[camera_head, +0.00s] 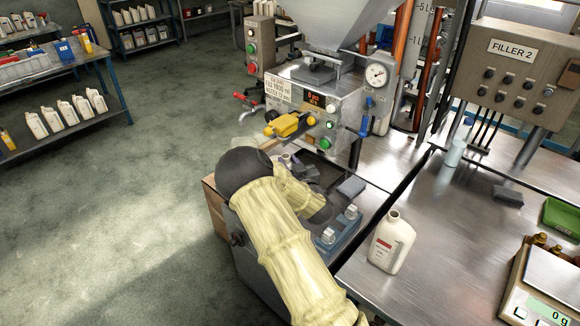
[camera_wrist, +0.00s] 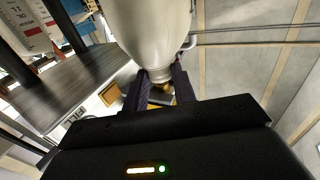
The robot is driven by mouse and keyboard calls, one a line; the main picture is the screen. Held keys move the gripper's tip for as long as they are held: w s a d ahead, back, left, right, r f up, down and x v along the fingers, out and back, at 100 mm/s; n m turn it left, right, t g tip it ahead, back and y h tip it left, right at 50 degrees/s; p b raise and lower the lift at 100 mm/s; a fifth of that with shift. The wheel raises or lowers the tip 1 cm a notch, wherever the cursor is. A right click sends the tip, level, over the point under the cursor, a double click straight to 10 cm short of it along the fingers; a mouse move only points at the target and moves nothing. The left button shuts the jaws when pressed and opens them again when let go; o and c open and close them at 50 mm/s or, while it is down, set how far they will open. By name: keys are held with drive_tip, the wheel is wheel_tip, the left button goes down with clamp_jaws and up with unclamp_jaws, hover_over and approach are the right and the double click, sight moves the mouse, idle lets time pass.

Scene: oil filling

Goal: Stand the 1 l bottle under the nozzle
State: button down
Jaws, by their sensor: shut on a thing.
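My gripper (camera_wrist: 160,88) is shut on a white bottle (camera_wrist: 152,28) in the wrist view. Its dark fingers sit on either side of the bottle near its narrow end. In the head view my arm hides most of the gripper and the held bottle, beside the filling machine (camera_head: 318,100). The nozzle tip is not clear in either view; a yellow part (camera_head: 283,124) sticks out at the machine's front. I cannot read a volume on the held bottle. Another white, open bottle (camera_head: 392,243) with a red label stands upright on the steel table, right of my arm.
A scale (camera_head: 550,270) stands at the table's right edge, near a green tray (camera_head: 562,217). A grey control box (camera_head: 525,75) marked FILLER 2 is behind. Shelves with several white bottles are at left. The steel table (camera_head: 440,285) has free room.

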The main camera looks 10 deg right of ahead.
sight(287, 156)
drive_tip(key=shift+w, duration=1.9)
drive_tip(key=shift+w+f, duration=0.1)
drive_tip(key=shift+f, duration=0.05)
drive_tip(key=c, duration=1.1)
unclamp_jaws()
drive_tip(key=shift+o, duration=0.2)
